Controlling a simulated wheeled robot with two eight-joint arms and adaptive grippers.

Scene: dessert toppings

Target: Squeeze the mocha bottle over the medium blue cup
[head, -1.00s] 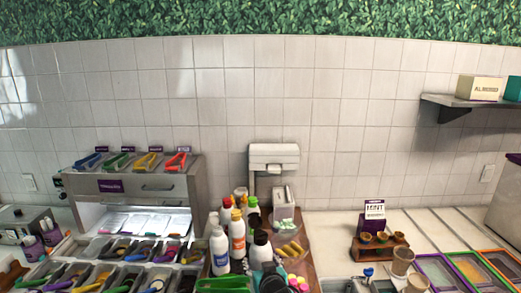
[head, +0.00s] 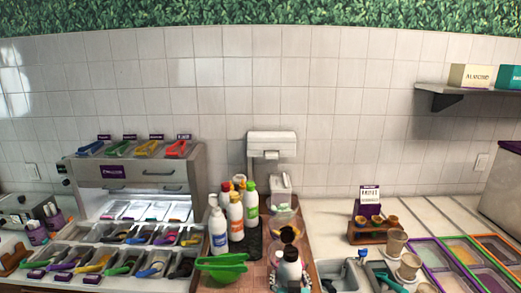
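A white bottle with a dark cap (head: 291,266) stands out near the bottom centre of the head view. It could be the mocha bottle, but its label is too small to read. I cannot make out a medium blue cup.
A green bowl (head: 222,266) sits in front of the bottle cluster. A topping station (head: 150,178) with several bins fills the left. On the right are brown cups (head: 396,242), a wooden rack (head: 368,235) and colour-framed trays (head: 432,256).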

